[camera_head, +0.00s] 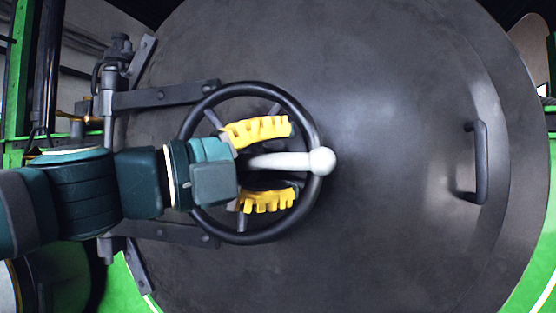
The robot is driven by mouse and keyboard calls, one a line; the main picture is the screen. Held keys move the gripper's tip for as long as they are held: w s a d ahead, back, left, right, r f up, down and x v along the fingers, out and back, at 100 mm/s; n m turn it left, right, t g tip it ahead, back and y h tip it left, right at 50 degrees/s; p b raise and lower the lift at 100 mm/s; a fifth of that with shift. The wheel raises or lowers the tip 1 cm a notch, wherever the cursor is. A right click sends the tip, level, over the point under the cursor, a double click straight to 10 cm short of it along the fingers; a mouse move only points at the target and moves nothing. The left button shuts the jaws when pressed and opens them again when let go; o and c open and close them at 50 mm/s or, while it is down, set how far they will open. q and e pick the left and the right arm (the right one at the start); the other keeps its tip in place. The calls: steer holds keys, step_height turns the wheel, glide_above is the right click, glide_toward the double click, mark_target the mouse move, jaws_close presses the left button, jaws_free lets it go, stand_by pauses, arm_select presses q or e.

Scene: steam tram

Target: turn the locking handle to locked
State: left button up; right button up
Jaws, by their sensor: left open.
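The locking handle (290,161) is a pale grey lever with a round knob at its right end. It lies about level, pointing right, in front of a black handwheel (318,136) on a large dark round door (400,230). My left gripper (278,163) is open, with its yellow fingers above and below the lever. A gap shows between each finger and the lever. The lever's inner end is hidden by the gripper. My right gripper is not in view.
A black grab handle (480,162) stands out from the right side of the door. Dark hinge straps (165,95) run along the door's left side. A green frame (20,70) stands at the far left. The door face between wheel and grab handle is clear.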

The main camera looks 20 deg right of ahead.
arm_select(q)
steer(key=shift+a, duration=0.1)
jaws_close()
